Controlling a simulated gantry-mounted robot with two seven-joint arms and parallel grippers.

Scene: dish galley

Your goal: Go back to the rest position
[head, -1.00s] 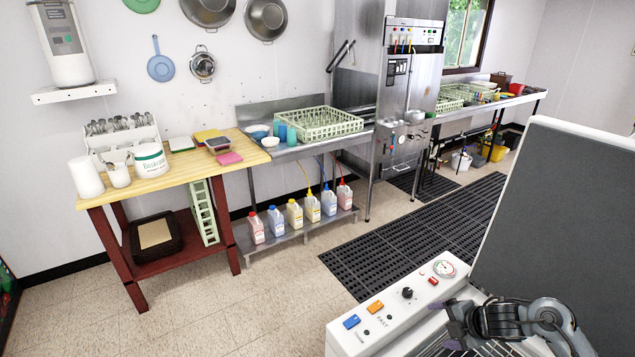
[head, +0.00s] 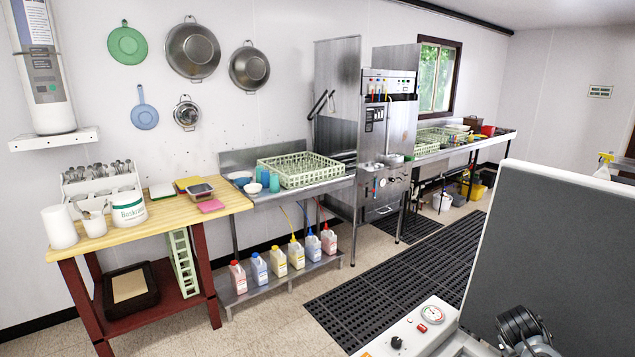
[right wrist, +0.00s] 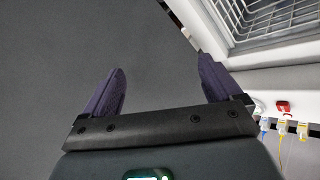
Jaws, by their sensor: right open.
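My right gripper (right wrist: 158,88) shows in the right wrist view with its two dark purple fingers spread wide apart. Nothing is between them; a plain dark grey surface lies beyond. In the head view, a black jointed part of my right arm (head: 524,328) shows at the bottom right, in front of the grey panel; the fingers are not visible there. My left gripper is in neither view.
A tall dark grey panel (head: 560,250) and a white control panel (head: 410,332) stand at the near right. A wire rack (right wrist: 265,18) shows in the right wrist view. A wooden table (head: 160,222) stands left, beside a steel counter (head: 325,185).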

